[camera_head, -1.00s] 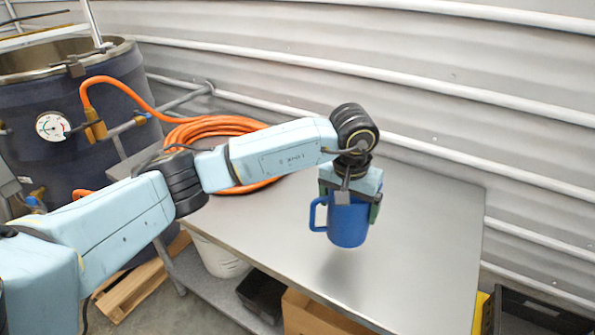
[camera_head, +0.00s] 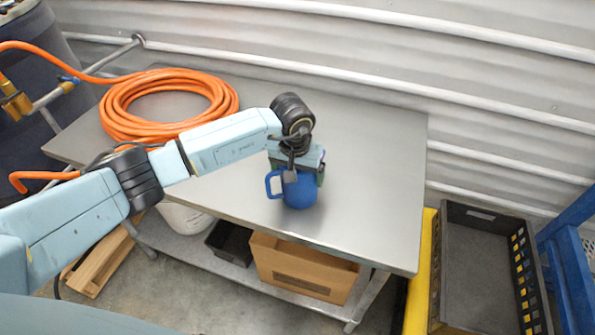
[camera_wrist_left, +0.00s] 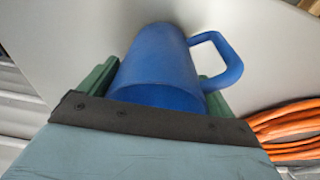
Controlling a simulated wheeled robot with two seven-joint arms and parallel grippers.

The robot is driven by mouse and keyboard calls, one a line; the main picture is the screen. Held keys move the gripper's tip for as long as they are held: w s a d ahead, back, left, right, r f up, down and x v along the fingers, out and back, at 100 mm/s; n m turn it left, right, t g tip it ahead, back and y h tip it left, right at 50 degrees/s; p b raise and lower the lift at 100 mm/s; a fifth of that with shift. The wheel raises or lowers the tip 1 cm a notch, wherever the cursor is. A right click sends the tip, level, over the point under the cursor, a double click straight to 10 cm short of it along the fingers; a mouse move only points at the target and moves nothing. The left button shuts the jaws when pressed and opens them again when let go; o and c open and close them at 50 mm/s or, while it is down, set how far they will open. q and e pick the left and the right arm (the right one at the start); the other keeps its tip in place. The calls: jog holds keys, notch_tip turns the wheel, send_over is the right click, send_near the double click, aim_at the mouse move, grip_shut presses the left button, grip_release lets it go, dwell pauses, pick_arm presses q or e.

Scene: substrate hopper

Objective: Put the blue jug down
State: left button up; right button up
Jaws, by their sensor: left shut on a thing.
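The blue jug (camera_head: 299,192) is upright over the metal table (camera_head: 375,190), its handle pointing left in the head view. My left gripper (camera_head: 297,172) is shut on it from above, with the fingers on either side of its body. In the left wrist view the jug (camera_wrist_left: 158,65) sits between the green fingers, with its handle at the right. I cannot tell whether the jug's base touches the table. My right gripper is not in view.
A coiled orange hose (camera_head: 120,118) lies on the table's left part. The tabletop right of the jug is clear. A cardboard box (camera_head: 300,272) and a black bin (camera_head: 230,243) are on the lower shelf. A dark crate (camera_head: 480,265) stands at the right.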

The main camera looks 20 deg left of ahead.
pick_arm(q)
jog(key=shift+f, duration=0.15)
jog(key=o, duration=1.1)
jog(key=r, duration=0.4)
jog(key=s+r, duration=0.1)
jog(key=r, duration=0.3)
jog(key=r+b, duration=0.1)
jog(key=r, duration=0.3)
jog(key=shift+s+a+r, duration=0.1)
jog(key=shift+s+r, duration=0.05)
jog(key=shift+s, duration=0.25)
